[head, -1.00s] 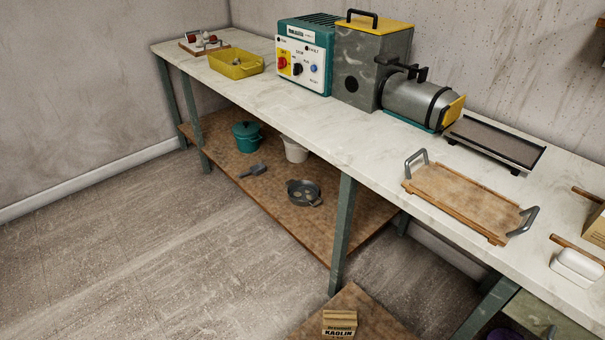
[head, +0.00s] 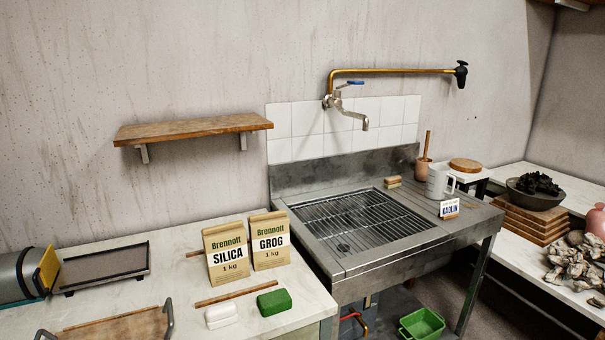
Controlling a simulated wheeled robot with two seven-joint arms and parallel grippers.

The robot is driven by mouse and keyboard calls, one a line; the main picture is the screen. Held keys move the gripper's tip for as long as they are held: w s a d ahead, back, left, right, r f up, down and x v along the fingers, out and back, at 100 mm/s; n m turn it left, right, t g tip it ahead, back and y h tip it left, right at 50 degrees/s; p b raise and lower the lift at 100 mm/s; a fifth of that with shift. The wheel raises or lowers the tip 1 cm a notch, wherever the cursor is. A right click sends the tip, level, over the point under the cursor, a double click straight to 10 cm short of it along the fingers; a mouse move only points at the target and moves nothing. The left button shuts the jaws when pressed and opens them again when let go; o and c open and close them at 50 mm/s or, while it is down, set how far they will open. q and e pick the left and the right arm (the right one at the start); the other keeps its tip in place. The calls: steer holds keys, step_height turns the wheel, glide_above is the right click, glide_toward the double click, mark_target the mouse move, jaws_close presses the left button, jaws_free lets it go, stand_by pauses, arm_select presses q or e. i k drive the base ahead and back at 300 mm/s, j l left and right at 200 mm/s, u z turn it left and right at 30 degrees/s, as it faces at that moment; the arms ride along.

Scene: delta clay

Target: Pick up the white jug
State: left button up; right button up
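A white jug (head: 438,181) with a handle on its right side stands upright on the right drainboard of the metal sink (head: 392,253). A small card reading KAOLIN (head: 450,208) stands just in front of it and may cover part of its base. Neither of my grippers shows in the head view.
A tan cup with a wooden stick (head: 423,172) stands behind the jug, and a round wooden lid (head: 465,165) lies to its right. Silica (head: 226,254) and Grog (head: 270,240) bags stand on the left bench. A brass pipe and tap (head: 345,103) hang above the sink.

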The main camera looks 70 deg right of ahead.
mark_target(437, 175)
steer(key=z, duration=3.2)
steer(key=i+l, duration=0.3)
steer(key=i, duration=0.2)
steer(key=i+l, duration=0.35)
steer(key=i, duration=0.15)
steer(key=i+l, duration=0.3)
steer(key=i, duration=0.15)
steer(key=i+l+u, duration=1.05)
steer(key=l, duration=0.3)
